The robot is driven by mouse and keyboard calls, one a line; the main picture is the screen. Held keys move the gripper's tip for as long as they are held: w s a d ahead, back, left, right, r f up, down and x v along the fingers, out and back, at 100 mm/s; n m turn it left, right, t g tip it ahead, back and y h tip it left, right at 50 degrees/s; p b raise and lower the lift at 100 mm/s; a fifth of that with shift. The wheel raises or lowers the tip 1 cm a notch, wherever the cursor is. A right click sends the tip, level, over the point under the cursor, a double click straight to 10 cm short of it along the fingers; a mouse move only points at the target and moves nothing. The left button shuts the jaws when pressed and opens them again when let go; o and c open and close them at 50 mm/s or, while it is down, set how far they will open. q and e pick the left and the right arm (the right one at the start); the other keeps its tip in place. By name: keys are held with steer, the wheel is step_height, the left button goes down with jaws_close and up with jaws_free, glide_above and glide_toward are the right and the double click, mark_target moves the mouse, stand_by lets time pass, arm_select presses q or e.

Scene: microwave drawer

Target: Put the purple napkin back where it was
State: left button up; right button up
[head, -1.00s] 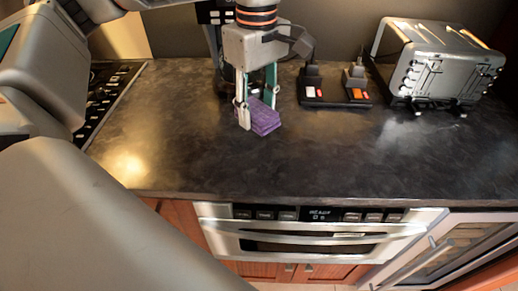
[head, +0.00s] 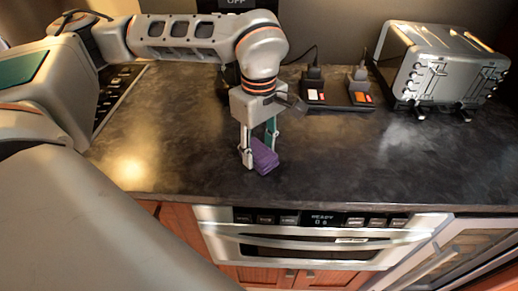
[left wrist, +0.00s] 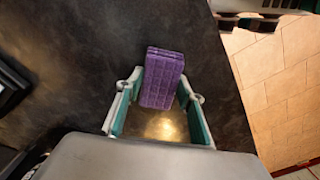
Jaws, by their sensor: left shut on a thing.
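The purple napkin (head: 265,157) is a folded, textured block in my left gripper (head: 258,153), over the front part of the dark countertop (head: 370,155). In the left wrist view, the napkin (left wrist: 161,78) sits between the two fingers of the left gripper (left wrist: 161,92) and sticks out past their tips. The left gripper is shut on it and points down. I cannot tell how far the napkin is above the countertop. My right gripper is not in view.
A silver toaster oven (head: 440,68) stands at the back right. A cooktop (head: 115,95) is at the left. Below the counter edge is the shut microwave drawer (head: 320,240). The middle right counter is clear.

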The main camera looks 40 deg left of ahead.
mark_target(259, 151)
arm_select(q)
steer(key=shift+f, duration=0.1)
steer(key=o, duration=1.1)
steer(key=shift+r+p, duration=0.55)
steer(key=shift+r, duration=5.6)
